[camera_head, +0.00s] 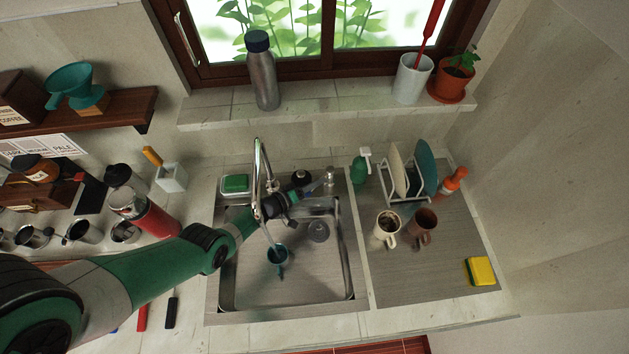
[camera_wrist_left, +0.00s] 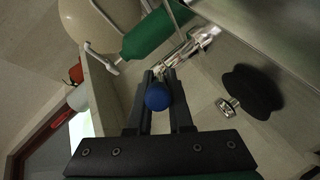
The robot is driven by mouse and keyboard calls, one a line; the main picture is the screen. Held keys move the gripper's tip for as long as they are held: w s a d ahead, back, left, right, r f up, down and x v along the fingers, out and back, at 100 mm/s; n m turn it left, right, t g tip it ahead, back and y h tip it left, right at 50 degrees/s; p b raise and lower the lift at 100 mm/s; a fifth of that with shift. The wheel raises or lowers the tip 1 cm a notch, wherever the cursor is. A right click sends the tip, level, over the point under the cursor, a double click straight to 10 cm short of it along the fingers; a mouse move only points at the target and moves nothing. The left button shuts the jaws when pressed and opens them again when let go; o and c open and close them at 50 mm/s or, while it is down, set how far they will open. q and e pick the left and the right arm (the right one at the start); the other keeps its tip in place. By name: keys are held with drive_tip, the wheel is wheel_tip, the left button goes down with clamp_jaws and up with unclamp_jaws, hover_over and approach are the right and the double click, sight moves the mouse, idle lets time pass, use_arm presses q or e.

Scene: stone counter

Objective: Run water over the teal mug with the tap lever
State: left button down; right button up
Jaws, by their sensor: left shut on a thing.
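The teal mug (camera_head: 277,254) stands in the sink basin below the chrome tap (camera_head: 258,180). A thin pale streak, which looks like water, runs from the spout down to the mug. My left arm reaches across the sink, and its gripper (camera_head: 312,190) is at the tap lever (camera_head: 329,176) behind the basin. In the left wrist view the gripper (camera_wrist_left: 160,85) is shut on the lever's blue knob (camera_wrist_left: 158,96), with the chrome lever body (camera_wrist_left: 185,60) beyond it. The fingertips are small and partly hidden in the head view. My right gripper is not in view.
A green soap bottle (camera_head: 360,167) stands right of the lever, near the plate rack (camera_head: 398,188). Cream (camera_head: 386,231) and brown (camera_head: 422,226) mugs stand on the drainboard with a yellow sponge (camera_head: 480,271). A dark round object (camera_head: 301,177) sits left of the lever.

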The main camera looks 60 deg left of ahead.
use_arm(q)
drive_tip(key=shift+d, duration=0.15)
drive_tip(key=c, duration=0.8)
unclamp_jaws()
drive_tip(key=shift+s+d, duration=0.1)
drive_tip(key=shift+s, duration=0.1)
drive_tip(key=shift+c, duration=0.2)
drive_tip(key=shift+s+r+p, duration=0.2)
drive_tip(key=shift+s+p, duration=0.2)
drive_tip(key=shift+p, duration=0.05)
drive_tip(key=p+v, duration=0.6)
drive_tip(key=v, duration=0.4)
drive_tip(key=shift+s, duration=0.35)
